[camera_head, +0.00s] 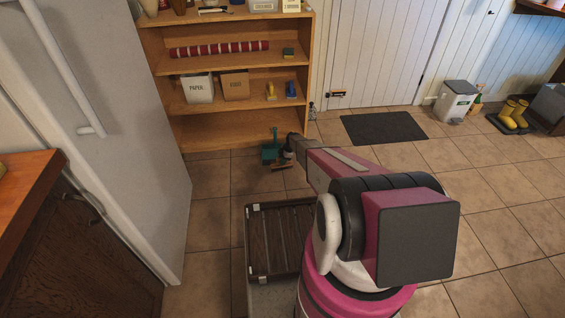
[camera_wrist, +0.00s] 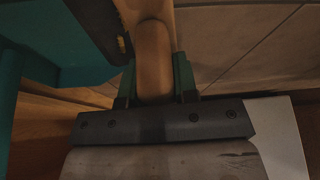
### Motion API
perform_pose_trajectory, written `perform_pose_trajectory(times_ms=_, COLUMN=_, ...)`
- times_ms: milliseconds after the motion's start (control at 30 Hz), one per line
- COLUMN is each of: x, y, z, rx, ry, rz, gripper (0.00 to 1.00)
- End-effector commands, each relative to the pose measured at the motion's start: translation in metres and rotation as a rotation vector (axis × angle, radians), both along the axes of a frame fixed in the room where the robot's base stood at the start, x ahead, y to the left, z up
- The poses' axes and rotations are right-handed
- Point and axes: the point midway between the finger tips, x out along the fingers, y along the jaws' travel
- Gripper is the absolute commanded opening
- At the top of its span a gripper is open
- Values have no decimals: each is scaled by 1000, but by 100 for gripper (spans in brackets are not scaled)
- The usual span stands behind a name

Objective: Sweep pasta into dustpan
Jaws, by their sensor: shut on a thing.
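The teal dustpan (camera_head: 270,152) is on the tile floor in front of the shelf, its handle sticking up. Its teal side fills the left of the wrist view (camera_wrist: 75,62). My gripper (camera_wrist: 154,82) is shut on a rounded wooden handle, which I take to be the brush (camera_wrist: 152,45), just right of the dustpan. A brown wooden piece, likely the brush, also shows below the dustpan in the head view (camera_head: 280,166). A small yellow bit, possibly pasta (camera_wrist: 122,44), lies against a dark surface beside the handle. Other pasta cannot be made out.
A wooden shelf (camera_head: 222,128) stands directly behind the dustpan. A fridge (camera_head: 95,130) is at left. A slatted dark wooden tray (camera_head: 281,240) is near my base. A dark mat (camera_head: 384,127) lies by the door.

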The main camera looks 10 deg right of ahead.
Motion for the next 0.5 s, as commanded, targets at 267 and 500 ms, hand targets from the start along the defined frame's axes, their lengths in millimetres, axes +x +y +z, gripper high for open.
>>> perform_pose_trajectory(times_ms=267, x=15, y=2, z=3, rx=0, ry=-1, rz=0, gripper=9)
perform_pose_trajectory(times_ms=500, x=28, y=3, z=5, rx=0, ry=-1, rz=1, gripper=9)
